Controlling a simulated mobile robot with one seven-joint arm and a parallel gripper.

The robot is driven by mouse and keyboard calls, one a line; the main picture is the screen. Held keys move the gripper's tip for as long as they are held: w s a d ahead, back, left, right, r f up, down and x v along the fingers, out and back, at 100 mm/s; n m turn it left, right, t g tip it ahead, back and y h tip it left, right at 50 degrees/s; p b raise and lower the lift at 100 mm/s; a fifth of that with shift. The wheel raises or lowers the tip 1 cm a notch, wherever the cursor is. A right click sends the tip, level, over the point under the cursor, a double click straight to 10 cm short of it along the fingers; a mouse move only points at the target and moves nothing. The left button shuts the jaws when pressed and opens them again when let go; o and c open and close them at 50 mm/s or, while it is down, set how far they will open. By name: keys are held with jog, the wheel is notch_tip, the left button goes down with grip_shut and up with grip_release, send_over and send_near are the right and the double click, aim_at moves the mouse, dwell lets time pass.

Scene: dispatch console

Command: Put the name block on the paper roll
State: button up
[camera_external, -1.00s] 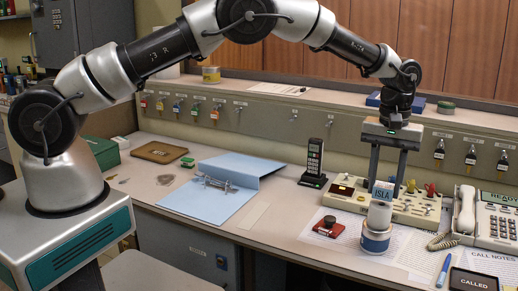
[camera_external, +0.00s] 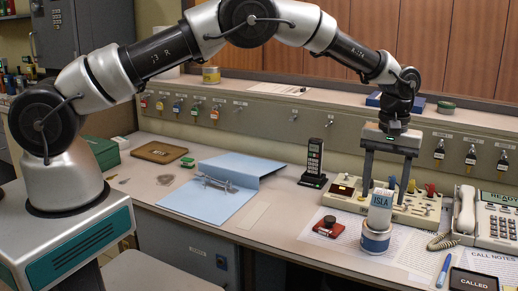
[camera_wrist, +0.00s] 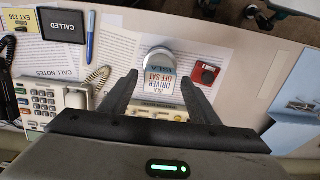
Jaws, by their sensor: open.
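The name block (camera_external: 382,199), a pale block marked ISLA, is at the top of the white paper roll (camera_external: 376,241), which has a blue band and stands upright on the desk. The block looks slightly tilted; I cannot tell how fully it rests on the roll. In the wrist view, the block's printed face (camera_wrist: 160,82) shows in front of the roll's pale round top (camera_wrist: 157,52). My gripper (camera_external: 385,188) is open, pointing down, its fingers around the block's upper end. In the wrist view, the gripper (camera_wrist: 160,79) shows gaps on both sides of the block.
A red-and-black stamp pad (camera_external: 329,228) lies left of the roll. Behind stand a switch panel (camera_external: 420,209) and a black handset (camera_external: 314,160). A blue folder (camera_external: 215,190) lies left.

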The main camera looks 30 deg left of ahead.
aim_at(384, 192)
notch_tip(384, 192, up, 12)
dwell(0.4)
